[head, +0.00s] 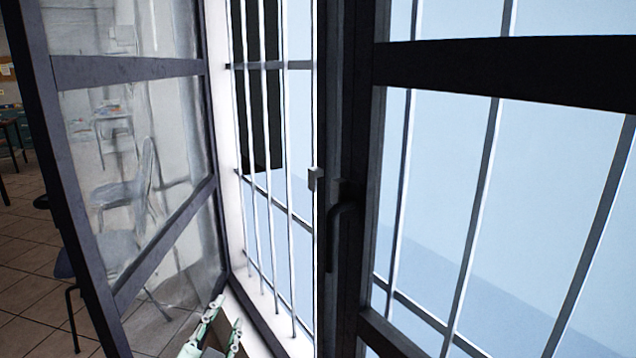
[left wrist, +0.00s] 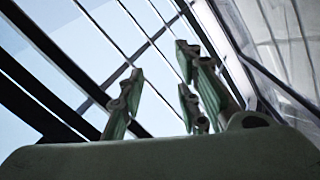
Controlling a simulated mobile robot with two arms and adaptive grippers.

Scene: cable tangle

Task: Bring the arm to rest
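My left gripper (head: 227,314) shows at the bottom of the head view, pale green with dark joints. It points up beside the lower edge of the open window sash (head: 130,67). In the left wrist view, the fingers of my left gripper (left wrist: 160,72) are spread apart with nothing between them. Window bars and sky show behind the fingers there. The rest of the left arm is cut off below the head view. My right gripper shows in neither view.
A dark-framed closed pane (head: 500,75) with a handle (head: 340,225) fills the right side. White bars (head: 262,170) cross the opening. A chair (head: 68,265) stands behind the open sash on the tiled floor (head: 25,260).

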